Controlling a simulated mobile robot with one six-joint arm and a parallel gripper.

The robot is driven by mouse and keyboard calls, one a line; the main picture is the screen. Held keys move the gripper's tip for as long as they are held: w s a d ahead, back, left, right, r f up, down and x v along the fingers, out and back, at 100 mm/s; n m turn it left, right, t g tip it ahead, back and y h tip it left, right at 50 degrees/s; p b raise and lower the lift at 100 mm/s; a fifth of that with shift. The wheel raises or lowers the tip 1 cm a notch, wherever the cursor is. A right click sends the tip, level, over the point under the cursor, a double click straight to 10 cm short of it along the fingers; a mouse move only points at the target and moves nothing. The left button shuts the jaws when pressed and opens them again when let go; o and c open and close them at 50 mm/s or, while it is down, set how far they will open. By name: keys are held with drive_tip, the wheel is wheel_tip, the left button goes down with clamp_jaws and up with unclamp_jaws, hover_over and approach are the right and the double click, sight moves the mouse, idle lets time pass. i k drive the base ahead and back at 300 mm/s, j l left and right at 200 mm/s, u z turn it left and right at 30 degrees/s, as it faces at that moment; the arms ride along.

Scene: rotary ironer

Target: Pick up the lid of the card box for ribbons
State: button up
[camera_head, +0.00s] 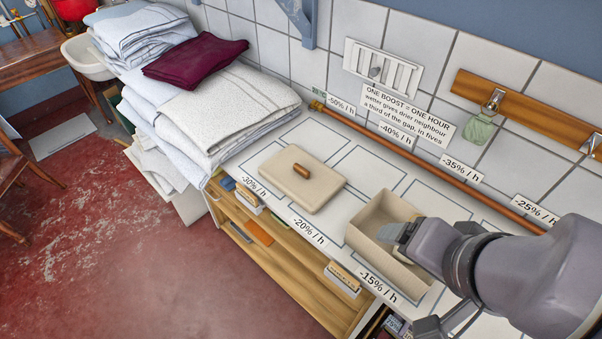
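The lid (290,186) is a flat beige rectangle with a brown wooden handle (301,170) on top. It lies on the tiled worktop, left of the open card box. The beige box (372,218) stands open at the top. My gripper (399,236) reaches in from the right. Another grey part shows at the bottom edge. Whether the fingers are open or shut is not clear. I see nothing held.
Folded white linen (230,105) with a maroon cloth (195,60) is stacked left of the lid. A copper pipe (400,152) runs along the tiled wall behind. Percentage labels edge the worktop (352,185). The red floor at left is mostly clear.

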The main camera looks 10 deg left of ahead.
sight(306, 179)
drive_tip(key=i+j+z, duration=0.15)
drive_tip(key=j+z, duration=0.25)
drive_tip(key=j, duration=0.2)
drive_tip(key=j+z, duration=0.35)
drive_tip(key=j, duration=0.3)
drive_tip(key=j+z, duration=0.4)
drive_tip(key=j, duration=0.25)
drive_tip(key=k+j+z, duration=0.1)
drive_tip(key=j+z, duration=0.3)
drive_tip(key=j, duration=0.25)
